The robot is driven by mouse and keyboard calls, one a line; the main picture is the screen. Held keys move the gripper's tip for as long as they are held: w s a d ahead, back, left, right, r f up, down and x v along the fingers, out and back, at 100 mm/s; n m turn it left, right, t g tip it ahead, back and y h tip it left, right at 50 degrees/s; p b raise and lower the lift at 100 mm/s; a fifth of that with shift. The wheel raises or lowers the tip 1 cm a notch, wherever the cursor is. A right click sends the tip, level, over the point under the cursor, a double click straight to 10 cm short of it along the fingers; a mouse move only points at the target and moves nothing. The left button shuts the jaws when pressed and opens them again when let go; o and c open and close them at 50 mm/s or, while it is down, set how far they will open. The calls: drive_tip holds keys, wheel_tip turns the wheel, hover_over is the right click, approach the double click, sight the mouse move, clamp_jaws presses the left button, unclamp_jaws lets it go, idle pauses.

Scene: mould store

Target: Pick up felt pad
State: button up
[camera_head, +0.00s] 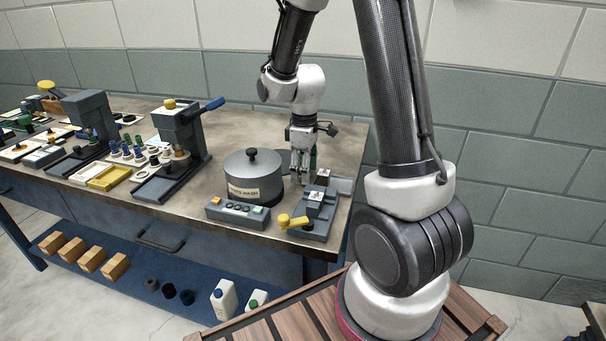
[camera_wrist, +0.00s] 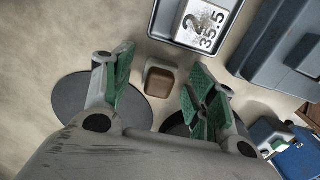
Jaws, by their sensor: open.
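My gripper (camera_head: 303,170) hangs low over the right end of the bench, behind and to the right of the lidded pot. In the wrist view my gripper (camera_wrist: 160,70) is open, with its green-lined fingers spread. A small beige piece with a brown recessed-looking face (camera_wrist: 160,80) lies between the fingers and appears untouched. A flat dark grey disc (camera_wrist: 68,97) lies partly behind the left finger. A darker round shape (camera_wrist: 173,126) is mostly hidden by the right finger and wrist. I cannot tell for certain which of these is the felt pad.
The grey pot (camera_head: 258,192) stands close to my gripper. A grey fixture with a yellow handle (camera_head: 318,213) and a button box (camera_head: 236,212) are nearer the bench front. A grey tray with a numbered card (camera_wrist: 163,23) and a grey block (camera_wrist: 268,45) border the wrist view.

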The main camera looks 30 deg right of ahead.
drive_tip(key=c, duration=1.1)
wheel_tip(320, 180, up, 10)
drive_tip(key=shift+r, duration=0.1)
